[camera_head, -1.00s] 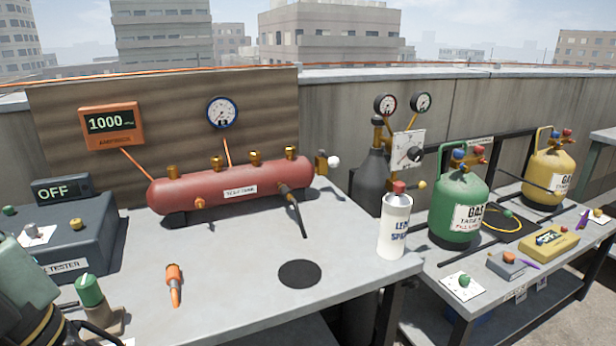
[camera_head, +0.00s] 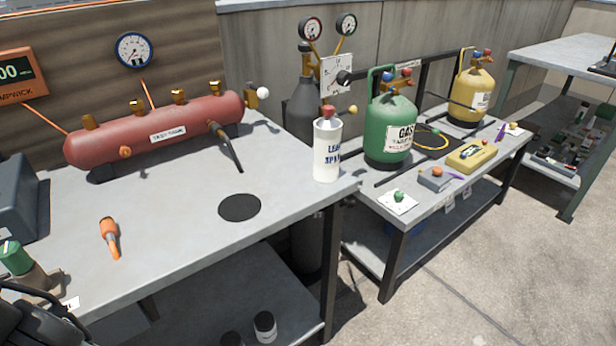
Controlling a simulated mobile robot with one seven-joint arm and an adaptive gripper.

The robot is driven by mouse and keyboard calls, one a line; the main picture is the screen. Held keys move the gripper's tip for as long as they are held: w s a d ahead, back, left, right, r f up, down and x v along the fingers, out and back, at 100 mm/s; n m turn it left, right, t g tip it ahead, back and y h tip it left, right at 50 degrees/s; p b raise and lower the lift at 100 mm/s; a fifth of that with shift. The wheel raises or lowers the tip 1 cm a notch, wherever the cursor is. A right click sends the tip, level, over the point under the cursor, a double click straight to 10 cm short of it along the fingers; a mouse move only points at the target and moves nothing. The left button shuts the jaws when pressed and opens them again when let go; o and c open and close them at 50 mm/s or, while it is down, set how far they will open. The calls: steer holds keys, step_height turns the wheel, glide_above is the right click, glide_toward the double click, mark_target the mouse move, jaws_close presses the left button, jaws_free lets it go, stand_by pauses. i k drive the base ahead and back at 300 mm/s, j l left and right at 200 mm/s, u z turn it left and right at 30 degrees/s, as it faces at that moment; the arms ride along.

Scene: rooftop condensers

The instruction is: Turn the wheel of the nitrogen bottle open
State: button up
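The nitrogen bottle (camera_head: 303,95) appears to be the dark grey cylinder standing behind and between the two benches. Its lower body (camera_head: 307,245) shows under the bench edge, and its middle is hidden by the bench and the white spray can. Two round gauges (camera_head: 311,29) sit above it. The bottle's wheel is too small to make out clearly. Black parts of my gripper (camera_head: 38,305) show at the bottom left corner, far from the bottle; the fingertips are not clear.
A white spray can (camera_head: 326,152) stands on the near bench corner, in front of the bottle. A red tank (camera_head: 155,132) lies at the bench back. Green (camera_head: 388,135) and yellow (camera_head: 472,92) gas bottles stand on the right bench. Floor (camera_head: 470,285) is open at lower right.

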mark_target(303, 47)
steer(key=i+l+u, duration=0.1)
steer(key=l, duration=0.25)
steer(key=i+l+u, duration=0.1)
steer(key=i+l, duration=0.15)
steer(key=l, duration=0.15)
steer(key=i+l, duration=0.1)
steer(key=l, duration=0.3)
steer(key=i+l+u, duration=0.15)
steer(key=l, duration=0.25)
steer(key=i+l+u, duration=0.1)
steer(key=l, duration=0.3)
steer(key=i+l+u, duration=0.1)
steer(key=l, duration=0.35)
steer(key=i+l+u, duration=0.1)
steer(key=i+l, duration=0.2)
steer(key=i+l+u, duration=0.1)
steer(key=i+l, duration=0.15)
steer(key=l, duration=0.3)
